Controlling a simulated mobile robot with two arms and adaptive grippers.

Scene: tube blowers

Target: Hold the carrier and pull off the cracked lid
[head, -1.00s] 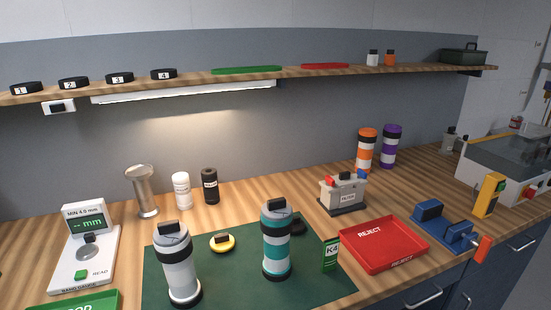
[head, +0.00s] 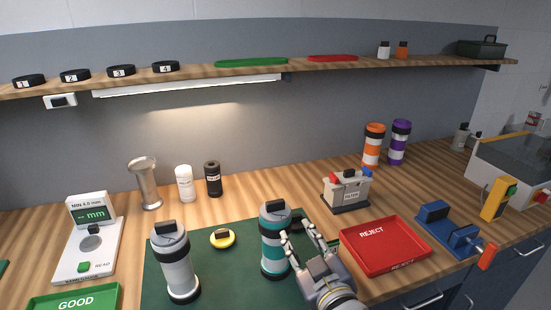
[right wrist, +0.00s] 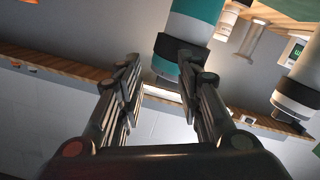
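No crack can be made out on either cap. My right gripper (head: 299,234) is open and empty at the right side of the teal carrier, one finger overlapping its edge in the head view; contact cannot be told. In the right wrist view the teal carrier (right wrist: 193,35) appears beyond the spread fingers (right wrist: 158,72). My left gripper is out of view.
A yellow-and-black disc (head: 222,238) lies between the carriers on the mat (head: 215,285). The red reject tray (head: 385,247), a battery-like tester (head: 346,191) and a blue clamp (head: 448,229) stand to the right. A gauge (head: 88,250) stands left.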

